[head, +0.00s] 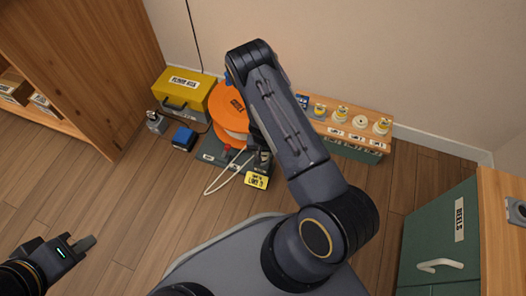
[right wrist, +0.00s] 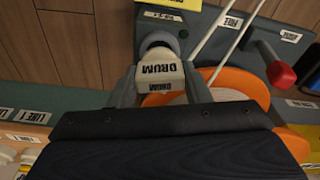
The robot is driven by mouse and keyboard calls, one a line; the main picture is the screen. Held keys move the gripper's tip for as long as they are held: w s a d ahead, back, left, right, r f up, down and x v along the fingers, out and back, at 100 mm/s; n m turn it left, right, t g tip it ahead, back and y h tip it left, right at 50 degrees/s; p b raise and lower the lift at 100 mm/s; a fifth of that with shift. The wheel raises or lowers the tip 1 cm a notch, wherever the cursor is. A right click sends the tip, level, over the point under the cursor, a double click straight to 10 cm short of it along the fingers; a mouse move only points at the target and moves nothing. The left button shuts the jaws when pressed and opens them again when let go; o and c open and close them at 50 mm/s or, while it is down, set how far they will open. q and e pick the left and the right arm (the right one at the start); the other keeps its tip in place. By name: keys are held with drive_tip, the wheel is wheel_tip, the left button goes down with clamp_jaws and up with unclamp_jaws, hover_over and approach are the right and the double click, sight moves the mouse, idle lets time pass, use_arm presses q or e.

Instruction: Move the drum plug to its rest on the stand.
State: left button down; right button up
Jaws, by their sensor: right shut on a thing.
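The drum plug (right wrist: 160,72), a pale block lettered DRUM, sits between the fingers of my right gripper (right wrist: 158,85), which is shut on it. Just beyond the plug in the right wrist view is a dark round fitting (right wrist: 157,41) on the grey-green stand (right wrist: 200,14); I cannot tell whether the plug is seated in it. In the head view the stand (head: 211,151) lies on the floor, and my right gripper (head: 262,158) is at its right end, partly hidden by my arm. My left gripper (head: 80,248) is at lower left, away from the stand; its opening is unclear.
An orange reel (head: 228,108) stands behind the stand. A red knob (right wrist: 281,74) and white cable (head: 222,178) are close by. A yellow toolbox (head: 185,88), blue box (head: 184,138) and wooden shelf (head: 345,123) with several small items surround it. Floor in front is clear.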

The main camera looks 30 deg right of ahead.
drive_tip(key=shift+f+b, duration=0.7)
drive_tip(key=shift+f, duration=0.05)
drive_tip(key=o, duration=1.1)
drive_tip(key=shift+c, duration=1.4)
drive_tip(key=shift+r, duration=0.15)
wheel_tip(320, 180, up, 7)
drive_tip(key=p, duration=0.5)
drive_tip(key=shift+p, duration=0.4)
drive_tip(key=shift+r, duration=0.2)
